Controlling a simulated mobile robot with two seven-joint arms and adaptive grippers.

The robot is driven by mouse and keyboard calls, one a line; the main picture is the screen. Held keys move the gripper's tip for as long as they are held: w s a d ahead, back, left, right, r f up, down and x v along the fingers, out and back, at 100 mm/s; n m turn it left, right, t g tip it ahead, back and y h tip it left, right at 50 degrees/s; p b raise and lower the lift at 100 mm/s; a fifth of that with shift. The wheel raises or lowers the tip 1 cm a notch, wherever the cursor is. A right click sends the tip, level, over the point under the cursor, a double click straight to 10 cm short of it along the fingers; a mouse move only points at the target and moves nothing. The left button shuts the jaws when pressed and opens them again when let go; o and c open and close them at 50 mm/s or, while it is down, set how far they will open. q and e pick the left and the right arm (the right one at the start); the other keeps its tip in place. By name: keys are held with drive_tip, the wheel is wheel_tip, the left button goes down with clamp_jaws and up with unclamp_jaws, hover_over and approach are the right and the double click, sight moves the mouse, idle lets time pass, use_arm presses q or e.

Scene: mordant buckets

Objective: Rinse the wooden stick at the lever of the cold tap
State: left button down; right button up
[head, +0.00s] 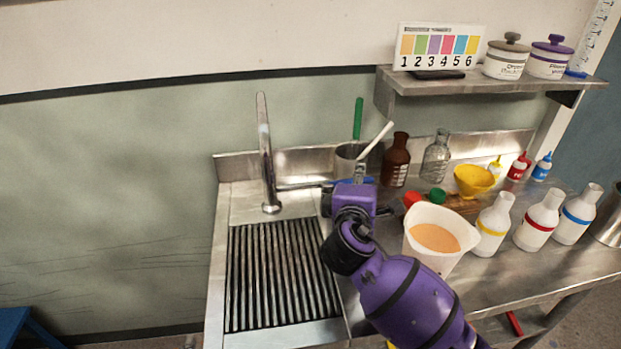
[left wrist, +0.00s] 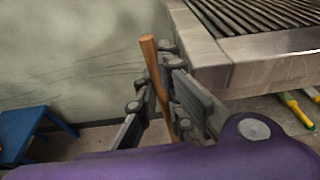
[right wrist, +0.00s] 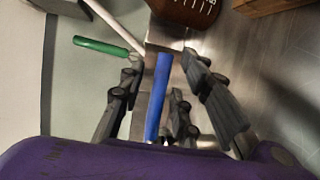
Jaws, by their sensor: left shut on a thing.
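The wooden stick (left wrist: 150,62) is a plain brown rod in the left wrist view. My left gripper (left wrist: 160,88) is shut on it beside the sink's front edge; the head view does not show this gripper. The tall metal tap (head: 265,150) stands behind the slatted sink grate (head: 285,275). A blue bar (right wrist: 160,98), which looks like the cold tap's lever, lies between the spread fingers of my right gripper (right wrist: 162,68). In the head view my right gripper (head: 358,174) is over this bar and mostly hides it. I cannot tell whether the fingers touch it.
A metal pot (head: 346,163) with a green-handled tool (head: 358,118) and a white stick stands behind my right gripper. A brown bottle (head: 396,160) is right of it. A white jug (head: 441,240) of orange liquid and several squeeze bottles crowd the counter right of my right arm.

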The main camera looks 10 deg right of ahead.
drive_tip(key=shift+c, duration=0.4)
clamp_jaws()
use_arm(q)
drive_tip(key=shift+r, duration=0.1)
use_arm(e)
drive_tip(key=shift+d, duration=0.1)
